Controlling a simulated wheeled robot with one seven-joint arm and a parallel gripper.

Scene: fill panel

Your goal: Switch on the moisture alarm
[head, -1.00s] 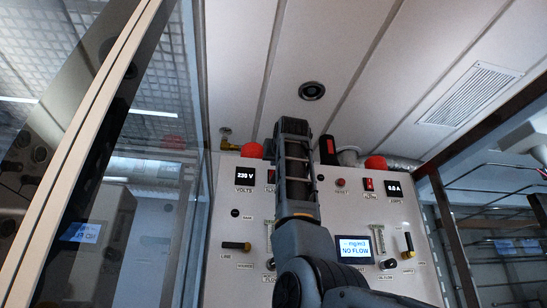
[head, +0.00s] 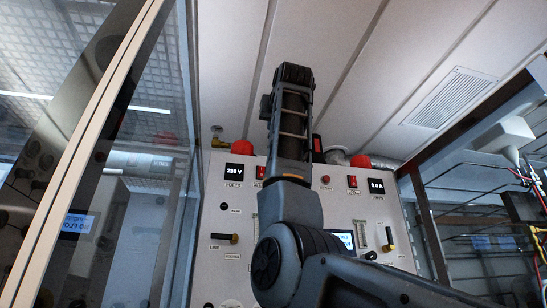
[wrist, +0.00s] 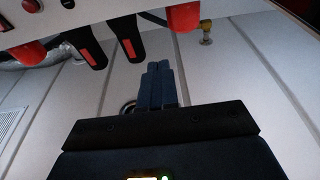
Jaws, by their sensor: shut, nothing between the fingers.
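The light panel (head: 222,262) stands ahead in the head view, partly hidden by my arm. A red rocker switch (head: 352,182) with a small label, apparently an alarm one, sits beside the right readout. A second red rocker (head: 260,172) sits beside the left readout, its label partly covered by my arm. I cannot read which is for moisture. In the wrist view my gripper (wrist: 159,70) is shut and empty, its fingers together against the pale wall or ceiling panels. It touches no switch there. In the head view its fingers cannot be made out.
Red domes (head: 359,161) stand along the panel's top edge; one also shows in the wrist view (wrist: 183,18). Two black handles with red inserts (wrist: 85,46) project near my fingers. Glass framing (head: 85,150) stands left, a wire rack (head: 470,190) right.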

